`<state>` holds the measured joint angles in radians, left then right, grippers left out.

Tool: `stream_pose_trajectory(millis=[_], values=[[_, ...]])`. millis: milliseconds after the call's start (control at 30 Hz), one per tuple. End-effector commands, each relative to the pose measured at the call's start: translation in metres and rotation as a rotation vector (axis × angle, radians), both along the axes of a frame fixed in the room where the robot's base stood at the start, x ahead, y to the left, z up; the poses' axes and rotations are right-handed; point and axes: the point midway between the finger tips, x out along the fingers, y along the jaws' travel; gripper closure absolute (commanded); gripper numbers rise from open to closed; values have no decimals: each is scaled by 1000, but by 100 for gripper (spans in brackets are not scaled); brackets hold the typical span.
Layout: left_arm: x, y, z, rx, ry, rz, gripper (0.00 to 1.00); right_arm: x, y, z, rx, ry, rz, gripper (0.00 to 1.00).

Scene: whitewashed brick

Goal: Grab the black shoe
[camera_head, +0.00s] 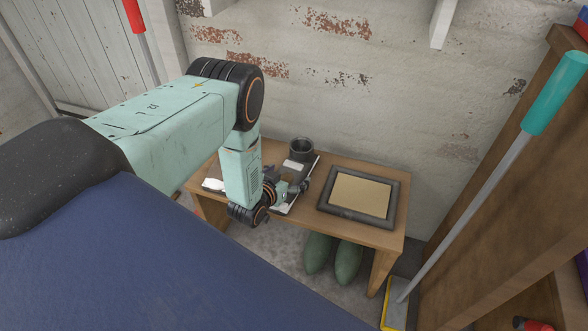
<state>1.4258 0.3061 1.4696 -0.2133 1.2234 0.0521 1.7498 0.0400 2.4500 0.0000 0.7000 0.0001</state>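I cannot make out a black shoe for certain in the head view. A pair of dark green, rounded shoe-like things (332,258) is on the floor under the small wooden table. My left arm reaches in from the left, and my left gripper (297,188) is low over the table's left half, beside a flat white-and-dark thing (283,208) that it partly hides. It is too small and dark to tell whether its fingers are open or hold anything. My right gripper is not in view.
The wooden table (397,240) stands by the brick wall. A dark cup-like pot (301,149) and a dark-framed panel (359,196) are on it. A teal-handled pole (478,198) leans against a wooden shelf (520,225) at right. A blue surface (130,265) fills the lower left.

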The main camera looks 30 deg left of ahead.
Motion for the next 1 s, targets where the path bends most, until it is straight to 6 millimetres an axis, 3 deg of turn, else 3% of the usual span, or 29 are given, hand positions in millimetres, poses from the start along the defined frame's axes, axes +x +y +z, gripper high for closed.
stream_pose_trajectory(millis=[667, 1000], values=[[0, 1, 0, 0, -1, 1, 62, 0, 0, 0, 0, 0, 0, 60], [1, 1, 10, 0, -4, 1, 62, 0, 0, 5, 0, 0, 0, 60]])
